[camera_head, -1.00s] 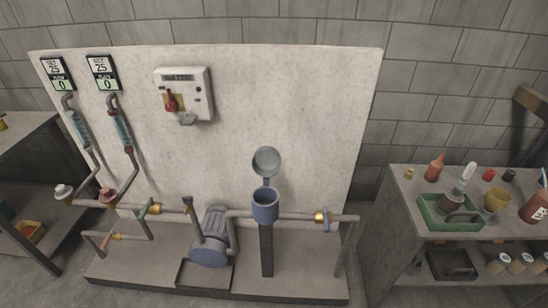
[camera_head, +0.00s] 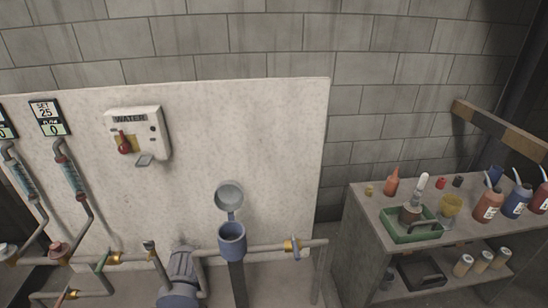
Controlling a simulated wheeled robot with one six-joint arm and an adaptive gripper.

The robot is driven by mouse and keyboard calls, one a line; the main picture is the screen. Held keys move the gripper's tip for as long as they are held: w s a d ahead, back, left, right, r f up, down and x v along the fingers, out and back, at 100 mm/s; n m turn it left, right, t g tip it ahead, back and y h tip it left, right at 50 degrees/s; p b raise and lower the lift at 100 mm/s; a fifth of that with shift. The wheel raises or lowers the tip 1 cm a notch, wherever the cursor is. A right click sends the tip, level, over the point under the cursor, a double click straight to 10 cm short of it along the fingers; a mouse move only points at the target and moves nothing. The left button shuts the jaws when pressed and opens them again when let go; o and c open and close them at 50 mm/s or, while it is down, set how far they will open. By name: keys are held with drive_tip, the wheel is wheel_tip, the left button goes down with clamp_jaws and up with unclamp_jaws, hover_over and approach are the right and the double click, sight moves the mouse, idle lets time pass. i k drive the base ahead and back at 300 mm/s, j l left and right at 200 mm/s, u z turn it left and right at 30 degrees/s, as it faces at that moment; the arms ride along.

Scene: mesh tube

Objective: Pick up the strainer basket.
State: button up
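A small brownish-grey cylinder (camera_head: 408,215) stands in a green tray (camera_head: 398,239) on the bench at the right. It looks like the strainer basket, but it is too small to be sure. A pale bottle-shaped or brush-like thing (camera_head: 422,184) rises just behind or out of it; I cannot tell which. The blue strainer pot (camera_head: 232,243) stands on the pipe in front of the white panel, with its round lid (camera_head: 229,195) swung up behind it. The inside of the pot is too dark to read. My gripper is not in view.
The bench (camera_head: 372,203) also holds a yellow cup (camera_head: 452,206), a red squeeze bottle (camera_head: 392,182) and several labelled bottles. A pump (camera_head: 180,278) stands left of the pot.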

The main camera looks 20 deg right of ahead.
sight(388, 279)
drive_tip(key=i+l+z, duration=0.35)
drive_tip(key=i+z, duration=0.35)
drive_tip(key=i+l+z, duration=0.15)
drive_tip(key=z, duration=0.2)
drive_tip(key=i, duration=0.05)
